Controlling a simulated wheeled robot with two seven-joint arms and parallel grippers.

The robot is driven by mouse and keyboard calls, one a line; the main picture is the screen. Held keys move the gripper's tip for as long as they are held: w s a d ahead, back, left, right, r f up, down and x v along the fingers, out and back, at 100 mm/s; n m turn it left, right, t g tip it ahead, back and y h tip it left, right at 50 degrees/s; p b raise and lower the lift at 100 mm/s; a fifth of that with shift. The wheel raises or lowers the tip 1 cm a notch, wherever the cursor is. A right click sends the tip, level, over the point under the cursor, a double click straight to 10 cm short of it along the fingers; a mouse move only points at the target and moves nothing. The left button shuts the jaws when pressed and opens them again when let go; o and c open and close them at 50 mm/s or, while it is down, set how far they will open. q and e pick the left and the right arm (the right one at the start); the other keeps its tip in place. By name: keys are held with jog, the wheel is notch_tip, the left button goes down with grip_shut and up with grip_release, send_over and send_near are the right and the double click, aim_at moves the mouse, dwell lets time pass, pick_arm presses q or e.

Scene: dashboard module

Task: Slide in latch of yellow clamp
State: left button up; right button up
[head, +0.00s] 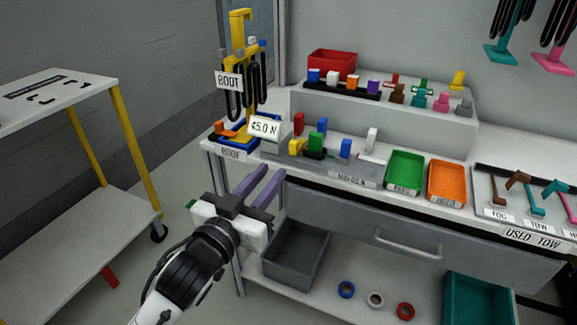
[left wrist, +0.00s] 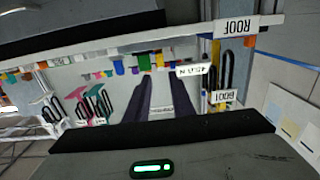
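A small yellow clamp (head: 296,147) stands on the bench top, left of a green clamp (head: 315,142). Its latch is too small to make out. My left gripper (head: 275,170) has two purple fingers, spread apart with nothing between them. It is in front of the bench's front edge, nearer the camera than the yellow clamp and apart from it. In the left wrist view its fingers (left wrist: 161,84) point toward the row of coloured parts, with a gap between them. My right gripper is not in view.
A red clamp (head: 299,123) and a blue one (head: 346,148) stand near the yellow one. The 45.0 N sign (head: 264,128) and yellow boot rack (head: 240,60) are to the left. Green (head: 405,188) and orange (head: 447,198) trays are to the right. A grey bin (head: 296,254) is below.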

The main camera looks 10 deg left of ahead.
aim_at(292, 146)
pick_arm(q)
jog(key=b+x, duration=0.1)
jog(key=x, duration=0.9)
jog(key=shift+w, duration=0.1)
jog(key=shift+c, duration=0.2)
grip_shut()
